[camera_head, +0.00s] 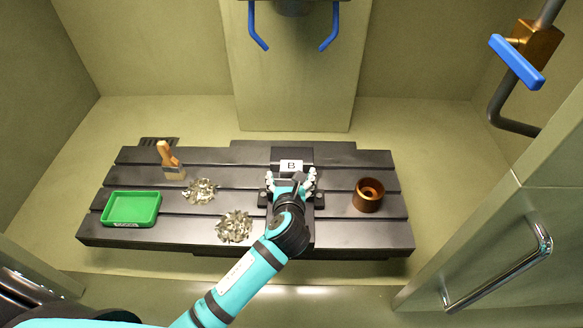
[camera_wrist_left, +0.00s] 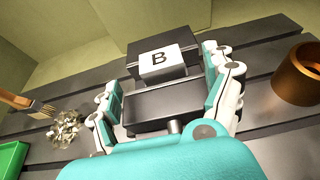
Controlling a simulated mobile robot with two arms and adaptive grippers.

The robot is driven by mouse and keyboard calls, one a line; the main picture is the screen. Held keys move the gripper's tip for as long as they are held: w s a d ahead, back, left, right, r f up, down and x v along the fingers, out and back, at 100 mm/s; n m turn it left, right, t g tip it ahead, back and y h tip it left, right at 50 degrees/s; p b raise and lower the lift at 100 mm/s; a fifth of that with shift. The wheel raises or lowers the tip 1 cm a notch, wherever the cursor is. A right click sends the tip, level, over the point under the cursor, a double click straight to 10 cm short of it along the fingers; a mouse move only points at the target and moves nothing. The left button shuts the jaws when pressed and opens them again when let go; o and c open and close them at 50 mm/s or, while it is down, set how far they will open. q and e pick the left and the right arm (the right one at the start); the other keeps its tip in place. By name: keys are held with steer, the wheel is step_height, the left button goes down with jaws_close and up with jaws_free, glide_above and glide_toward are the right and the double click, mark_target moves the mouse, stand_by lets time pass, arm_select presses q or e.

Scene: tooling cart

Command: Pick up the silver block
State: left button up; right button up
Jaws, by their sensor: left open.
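In the left wrist view the gripper (camera_wrist_left: 163,78) is open, with one finger on each side of the fixture's middle. A dark grey flat-topped part (camera_wrist_left: 165,103) lies nearer the wrist. No finger contact is clear. My right gripper is not in view.
The slotted dark table (camera_head: 340,238) holds a green tray (camera_head: 131,208), a brush (camera_head: 170,160), two piles of metal shavings (camera_head: 235,226) and a copper-coloured ring (camera_head: 368,194). Blue nozzles (camera_head: 330,35) hang above the back. A door handle (camera_head: 541,245) is at the right.

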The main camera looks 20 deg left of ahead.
mark_target(292, 166)
arm_select(q)
steer(key=p+x, duration=0.1)
steer(key=x, duration=0.4)
steer(key=shift+w+r, duration=0.15)
steer(key=shift+r, duration=0.1)
steer(key=shift+c, duration=0.6)
steer(key=c, duration=1.3)
